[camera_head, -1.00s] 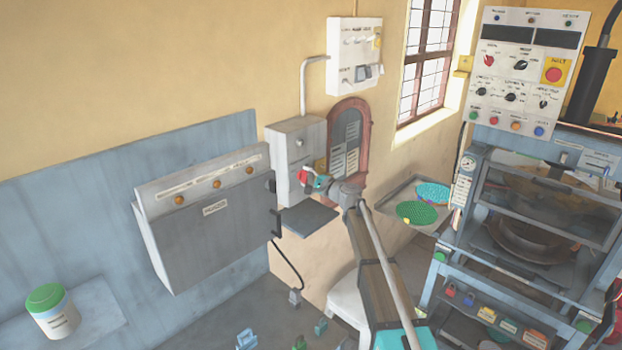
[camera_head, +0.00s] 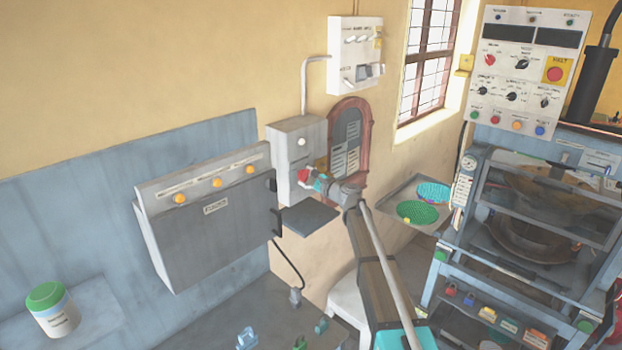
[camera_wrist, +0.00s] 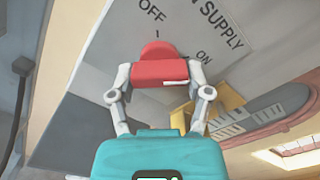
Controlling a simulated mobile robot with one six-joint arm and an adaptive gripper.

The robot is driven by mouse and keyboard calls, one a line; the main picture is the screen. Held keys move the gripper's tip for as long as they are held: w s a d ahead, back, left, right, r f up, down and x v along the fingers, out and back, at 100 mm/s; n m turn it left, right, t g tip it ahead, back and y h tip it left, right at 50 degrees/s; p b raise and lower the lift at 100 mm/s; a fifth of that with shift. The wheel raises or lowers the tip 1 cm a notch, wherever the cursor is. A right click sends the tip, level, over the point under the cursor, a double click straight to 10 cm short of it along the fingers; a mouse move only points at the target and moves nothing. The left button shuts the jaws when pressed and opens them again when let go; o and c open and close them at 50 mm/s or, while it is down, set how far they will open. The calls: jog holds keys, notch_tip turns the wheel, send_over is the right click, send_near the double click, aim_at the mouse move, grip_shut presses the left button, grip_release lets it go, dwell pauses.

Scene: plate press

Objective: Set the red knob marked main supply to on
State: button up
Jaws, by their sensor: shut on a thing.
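The red knob (camera_wrist: 160,72) sits on a grey panel (camera_wrist: 100,50) lettered OFF, ON and SUPPLY in the wrist view. Its bar lies roughly level across the picture, with a white mark at the right end, on the ON side. My gripper (camera_wrist: 160,88) is shut on the bar, one finger at each end. In the head view the knob (camera_head: 304,175) shows red on the front of the grey wall box (camera_head: 285,150), with my gripper (camera_head: 313,181) at it. A round white lamp (camera_head: 301,142) above the knob looks bright.
A wide grey cabinet (camera_head: 215,235) with glowing amber lamps hangs left of the box. A small dark shelf (camera_head: 310,218) juts out below the box. A white switch panel (camera_head: 355,60) hangs above, and an arched red-framed board (camera_head: 350,140) is just right.

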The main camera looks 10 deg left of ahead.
jog(key=shift+a, duration=0.1)
jog(key=o, duration=1.2)
jog(key=shift+c, duration=0.2)
jog(key=shift+s, duration=0.1)
jog(key=v, duration=1.2)
